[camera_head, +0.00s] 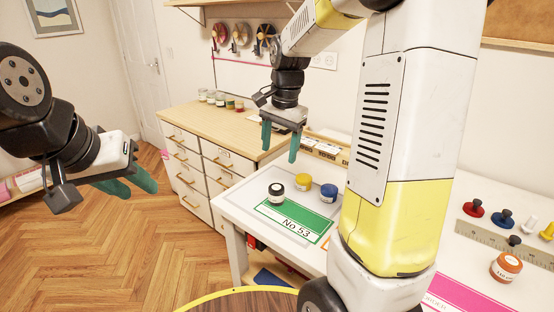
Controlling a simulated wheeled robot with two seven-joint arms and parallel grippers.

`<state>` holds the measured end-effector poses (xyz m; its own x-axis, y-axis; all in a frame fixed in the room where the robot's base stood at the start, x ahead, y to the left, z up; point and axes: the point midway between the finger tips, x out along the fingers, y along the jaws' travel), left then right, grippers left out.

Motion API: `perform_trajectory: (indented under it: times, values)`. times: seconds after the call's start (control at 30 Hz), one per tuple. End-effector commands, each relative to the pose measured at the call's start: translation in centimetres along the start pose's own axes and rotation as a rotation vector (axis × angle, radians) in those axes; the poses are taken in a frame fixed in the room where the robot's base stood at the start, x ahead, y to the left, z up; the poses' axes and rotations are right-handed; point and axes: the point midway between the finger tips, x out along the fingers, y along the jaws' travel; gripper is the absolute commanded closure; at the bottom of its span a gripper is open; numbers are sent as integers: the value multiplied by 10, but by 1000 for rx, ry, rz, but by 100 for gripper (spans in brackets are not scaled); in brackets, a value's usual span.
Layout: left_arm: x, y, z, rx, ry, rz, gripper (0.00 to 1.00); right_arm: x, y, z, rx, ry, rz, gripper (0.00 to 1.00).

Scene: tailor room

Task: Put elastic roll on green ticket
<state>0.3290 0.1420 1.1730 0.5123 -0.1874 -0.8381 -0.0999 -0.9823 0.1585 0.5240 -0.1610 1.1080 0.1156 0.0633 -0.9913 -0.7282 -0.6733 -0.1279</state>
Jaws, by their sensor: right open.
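The green ticket (270,211), marked "No 53", lies flat on the white table. A small white roll or jar with a black top (276,194) stands at its upper edge. A yellow one (302,182) and a blue one (328,194) stand just behind the ticket. An orange-topped one (506,267) stands far right. I cannot tell for certain which is the elastic roll. My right gripper (279,150) is open and empty, pointing down above and behind the ticket. My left gripper (141,190) looks open and empty, out over the floor at the left.
My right arm hides the table's middle. A pink ticket (462,298), a ruler (500,235) and several coloured knobbed pieces (473,208) lie at the right. A wooden-topped drawer cabinet (225,128) with jars stands behind. A round yellow-edged stool or table (240,297) is in front.

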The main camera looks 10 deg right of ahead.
Motion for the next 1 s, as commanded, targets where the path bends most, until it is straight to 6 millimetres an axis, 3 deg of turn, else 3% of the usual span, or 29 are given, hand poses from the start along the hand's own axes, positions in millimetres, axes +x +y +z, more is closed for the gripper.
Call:
perform_trajectory:
  times: [0.03, 0.2, 0.33, 0.5, 0.7, 1.0]
  values:
    - [0, 0, 0, 0, 0, 0, 64, -21, 12, 13, -75, 20, -48, 33]
    - [0, 0, 0, 0, 0, 0, 64, -64, 52, 60, -359, 103, -171, 33]
    - [0, 0, 0, 0, 0, 0, 64, -81, 81, 96, -568, 192, -240, 33]
    - [0, 0, 0, 0, 0, 0, 64, -87, 109, 130, -770, 298, -284, 33]
    - [0, 0, 0, 0, 0, 0, 64, -85, 121, 144, -869, 353, -294, 33]
    - [0, 0, 0, 0, 0, 0, 64, -85, 122, 144, -874, 356, -295, 33]
